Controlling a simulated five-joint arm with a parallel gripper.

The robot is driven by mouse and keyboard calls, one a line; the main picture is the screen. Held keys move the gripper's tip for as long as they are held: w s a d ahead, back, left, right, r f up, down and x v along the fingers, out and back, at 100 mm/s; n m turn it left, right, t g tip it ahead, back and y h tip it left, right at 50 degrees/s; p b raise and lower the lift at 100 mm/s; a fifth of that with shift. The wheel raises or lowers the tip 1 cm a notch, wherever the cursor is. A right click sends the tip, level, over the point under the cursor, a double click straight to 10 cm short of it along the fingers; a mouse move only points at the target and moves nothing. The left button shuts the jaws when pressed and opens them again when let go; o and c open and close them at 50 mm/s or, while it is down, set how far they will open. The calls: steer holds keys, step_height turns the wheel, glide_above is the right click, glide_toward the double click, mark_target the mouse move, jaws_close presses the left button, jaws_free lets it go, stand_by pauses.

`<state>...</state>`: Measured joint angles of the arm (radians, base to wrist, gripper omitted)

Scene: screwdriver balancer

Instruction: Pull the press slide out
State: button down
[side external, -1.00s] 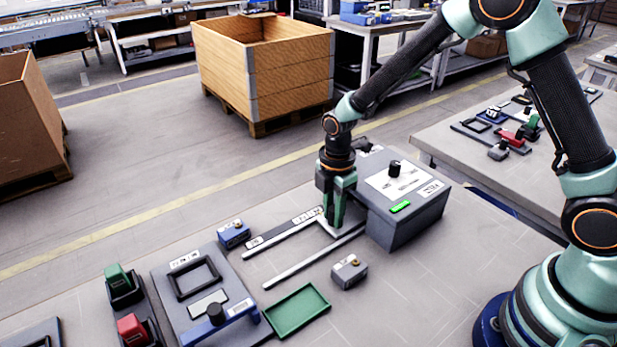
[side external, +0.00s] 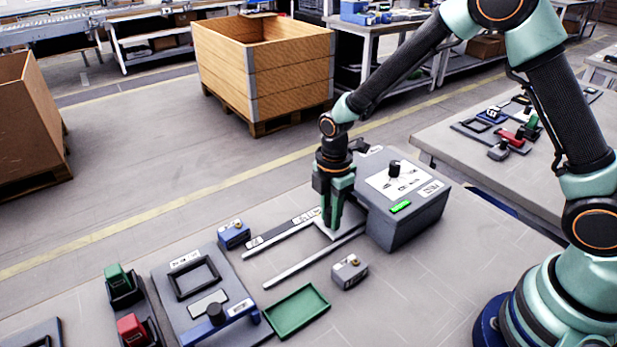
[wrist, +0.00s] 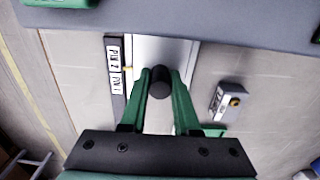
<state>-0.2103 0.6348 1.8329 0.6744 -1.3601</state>
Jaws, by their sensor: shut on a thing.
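The press (side external: 408,215) is a dark grey box with a white top label, a black knob and a green button. Two pale rails (side external: 310,259) run out from it to the lower left. The press slide is a light plate (wrist: 160,48) between the rails, at the press's near end. My gripper (side external: 331,226) is over the rails close to the press. In the wrist view my gripper (wrist: 160,76) has its green fingers shut on the slide's black round knob (wrist: 160,90). My fingers hide most of the slide in the side view.
A blue block (side external: 234,235) sits beyond the far rail and a grey block (side external: 350,271) on the near side. A green tray (side external: 297,312) and a fixture board (side external: 240,305) lie toward the lower left. The space between the rails' outer ends looks clear.

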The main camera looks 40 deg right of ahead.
steer(key=shift+a, duration=7.9)
steer(key=c, duration=0.7)
jaws_free()
steer(key=shift+o, duration=0.7)
step_height(320, 180, up, 7)
steer(key=shift+d+r, duration=0.1)
steer(key=shift+d, duration=0.1)
